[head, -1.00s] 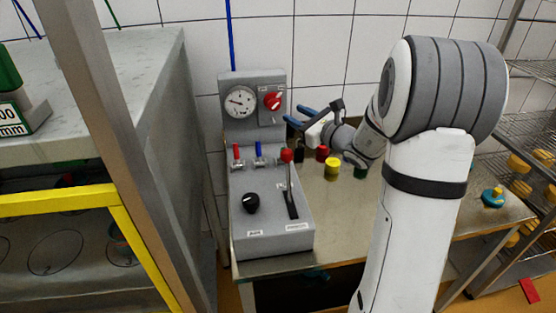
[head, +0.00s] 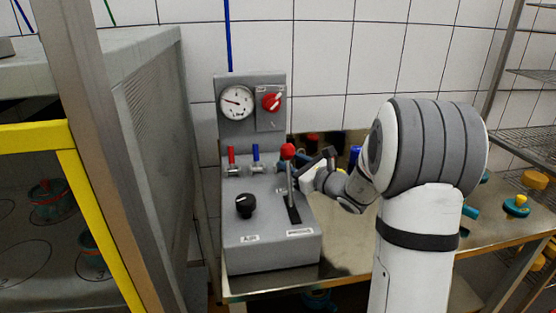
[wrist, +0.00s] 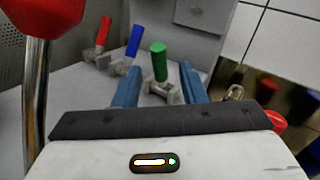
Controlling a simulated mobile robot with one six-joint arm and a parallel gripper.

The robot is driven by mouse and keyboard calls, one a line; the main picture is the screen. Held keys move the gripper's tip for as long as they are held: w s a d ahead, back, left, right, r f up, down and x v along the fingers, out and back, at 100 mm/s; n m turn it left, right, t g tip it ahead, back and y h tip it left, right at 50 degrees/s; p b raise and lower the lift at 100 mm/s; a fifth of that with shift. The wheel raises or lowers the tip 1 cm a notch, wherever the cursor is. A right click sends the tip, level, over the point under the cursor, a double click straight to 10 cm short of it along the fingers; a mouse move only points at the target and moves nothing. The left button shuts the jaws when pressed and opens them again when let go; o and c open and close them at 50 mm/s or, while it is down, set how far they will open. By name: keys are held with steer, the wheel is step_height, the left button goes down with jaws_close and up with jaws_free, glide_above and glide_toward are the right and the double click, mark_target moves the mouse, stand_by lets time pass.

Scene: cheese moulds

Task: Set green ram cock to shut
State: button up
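The green ram cock (wrist: 158,62) stands with its handle upright on a grey metal valve body in the wrist view. My gripper (wrist: 160,78) is open, with one blue finger on each side of the green cock; I cannot tell whether either finger touches it. In the head view my gripper (head: 284,163) is at the right of the press console, and the green cock is hidden there. The red cock (wrist: 102,33) and blue cock (wrist: 134,41) stand upright to its left; they also show in the head view, red (head: 231,155) and blue (head: 255,154).
A lever with a red knob (head: 288,150) rises close to my gripper; its knob looms at the left of the wrist view (wrist: 40,12). The grey console (head: 270,245) also carries a black knob (head: 245,205), a gauge (head: 236,103) and a red switch (head: 272,101).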

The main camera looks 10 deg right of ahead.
steer(key=x, duration=0.6)
steer(key=shift+c, duration=0.4)
jaws_close()
